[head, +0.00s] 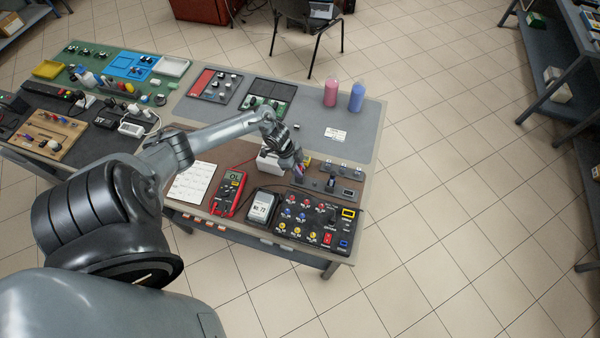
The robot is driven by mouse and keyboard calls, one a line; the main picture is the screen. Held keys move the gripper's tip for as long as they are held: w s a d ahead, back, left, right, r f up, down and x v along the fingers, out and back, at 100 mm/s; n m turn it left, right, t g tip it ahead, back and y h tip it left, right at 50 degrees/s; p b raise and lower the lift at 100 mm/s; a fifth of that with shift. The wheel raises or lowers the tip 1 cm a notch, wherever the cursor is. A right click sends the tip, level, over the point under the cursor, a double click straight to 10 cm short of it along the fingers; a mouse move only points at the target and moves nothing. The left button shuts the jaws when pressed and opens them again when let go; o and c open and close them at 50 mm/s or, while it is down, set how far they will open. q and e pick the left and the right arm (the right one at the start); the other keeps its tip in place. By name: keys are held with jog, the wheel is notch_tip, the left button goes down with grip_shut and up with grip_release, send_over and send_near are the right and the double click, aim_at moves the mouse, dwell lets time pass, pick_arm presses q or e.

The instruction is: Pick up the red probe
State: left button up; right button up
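A red multimeter (229,193) with a dial and a lit display lies on the brown mat near the table's front edge. A thin red lead (243,163) runs from behind it toward my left gripper. My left gripper (299,176) points down over the table, beside a white block-like part and next to the grey panel with knobs. Something small and pinkish shows at its fingertips, too small to identify. I cannot tell whether the fingers are open or shut. I cannot make out the red probe clearly; the gripper may hide it. My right gripper is out of view.
A black panel (314,222) with coloured sockets and a handheld device (262,206) lie in front of the gripper. A grey panel (329,183) is just right of it. Pink (331,93) and blue (356,98) bottles stand behind. A paper sheet (192,181) lies left of the multimeter.

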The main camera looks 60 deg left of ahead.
pick_arm(q)
grip_shut()
jog(key=shift+r, duration=0.25)
notch_tip(320, 180, up, 10)
jog(key=shift+f+p, duration=0.2)
jog(key=shift+p, duration=0.2)
jog(key=shift+s, duration=0.1)
